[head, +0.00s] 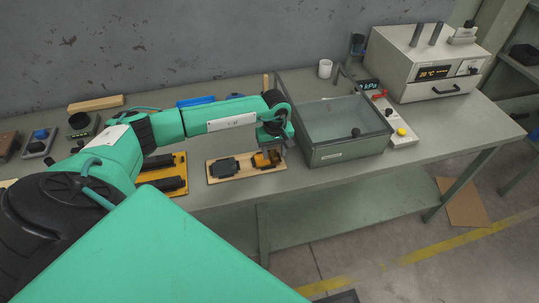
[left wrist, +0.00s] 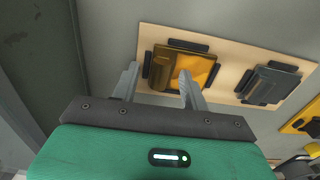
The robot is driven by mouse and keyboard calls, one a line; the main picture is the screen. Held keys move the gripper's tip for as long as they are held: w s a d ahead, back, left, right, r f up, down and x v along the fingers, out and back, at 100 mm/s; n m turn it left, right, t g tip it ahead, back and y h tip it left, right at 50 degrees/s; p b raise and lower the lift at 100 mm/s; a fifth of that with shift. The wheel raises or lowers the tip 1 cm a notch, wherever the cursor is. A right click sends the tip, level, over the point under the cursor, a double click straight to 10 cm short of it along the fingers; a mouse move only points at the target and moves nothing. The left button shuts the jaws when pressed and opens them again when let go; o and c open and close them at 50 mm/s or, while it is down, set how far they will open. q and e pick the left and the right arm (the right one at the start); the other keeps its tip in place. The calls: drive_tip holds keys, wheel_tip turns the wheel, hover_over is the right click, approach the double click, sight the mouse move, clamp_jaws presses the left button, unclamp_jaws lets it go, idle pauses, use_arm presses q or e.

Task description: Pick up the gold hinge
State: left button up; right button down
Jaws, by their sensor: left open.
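The gold hinge (head: 262,161) lies on the right part of a tan wooden board (head: 213,180) near the table's front edge. In the left wrist view the gold hinge (left wrist: 198,70) shows a shiny plate and a darker brown part, between dark strips on the board (left wrist: 228,62). My left gripper (head: 280,153) is open at the hinge's right end in the head view. In the left wrist view its fingers (left wrist: 157,78) stand apart; the right fingertip overlaps the hinge. I cannot tell whether they touch. My right gripper is not in view.
A dark grey hinge (head: 222,168) lies on the board's left part. A glass-lidded box (head: 345,150) stands close to the right of my gripper. A yellow tray (head: 181,160) with black parts is left of the board. A white oven (head: 400,65) stands at the back right.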

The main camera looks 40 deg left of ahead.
use_arm(q)
drive_tip(key=shift+f, duration=0.1)
clamp_jaws()
